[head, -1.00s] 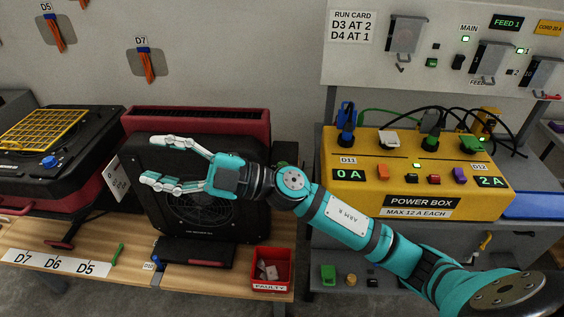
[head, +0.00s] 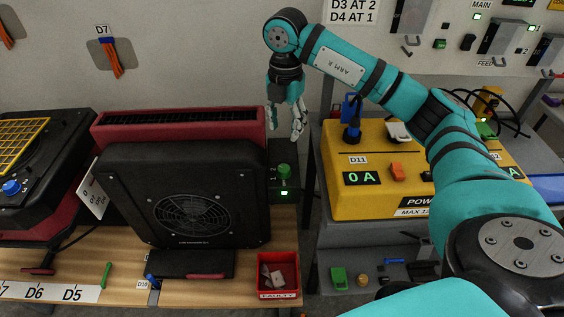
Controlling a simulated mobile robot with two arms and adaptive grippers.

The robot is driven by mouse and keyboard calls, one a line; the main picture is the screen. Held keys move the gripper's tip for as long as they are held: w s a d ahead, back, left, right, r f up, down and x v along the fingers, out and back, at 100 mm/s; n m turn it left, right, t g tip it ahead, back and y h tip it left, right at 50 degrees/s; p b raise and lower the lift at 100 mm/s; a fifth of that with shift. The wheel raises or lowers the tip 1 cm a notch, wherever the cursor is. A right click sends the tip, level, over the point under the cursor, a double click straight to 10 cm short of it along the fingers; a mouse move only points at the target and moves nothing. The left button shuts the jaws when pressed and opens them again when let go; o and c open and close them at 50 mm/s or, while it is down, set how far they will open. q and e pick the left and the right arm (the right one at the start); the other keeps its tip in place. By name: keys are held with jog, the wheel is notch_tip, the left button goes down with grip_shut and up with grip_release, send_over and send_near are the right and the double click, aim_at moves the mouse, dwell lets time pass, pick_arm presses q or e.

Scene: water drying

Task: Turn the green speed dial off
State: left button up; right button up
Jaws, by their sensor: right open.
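The green speed dial (head: 284,171) stands on a small dark box at the right side of the black fan unit (head: 190,190). A green light (head: 284,193) glows on the box below the dial. My right gripper (head: 284,138) points down just above and behind the dial, apart from it in the picture. It is open and holds nothing that I can see. Its fingers are seen nearly edge-on. My left gripper is not in view.
A yellow power box (head: 345,200) reading 0 A at D11 stands to the right, partly behind my right arm. A red tray (head: 278,283) marked faulty sits at the bench's front edge. A red unit (head: 180,125) stands behind the fan.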

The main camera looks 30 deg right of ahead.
send_near(284, 168)
notch_tip(284, 168, down, 6)
jog(key=shift+p, duration=0.5)
notch_tip(284, 168, down, 2)
jog(key=shift+f, duration=0.6)
jog(key=c, duration=0.8)
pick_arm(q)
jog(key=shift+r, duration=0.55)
pick_arm(e)
jog(key=shift+c, duration=0.3)
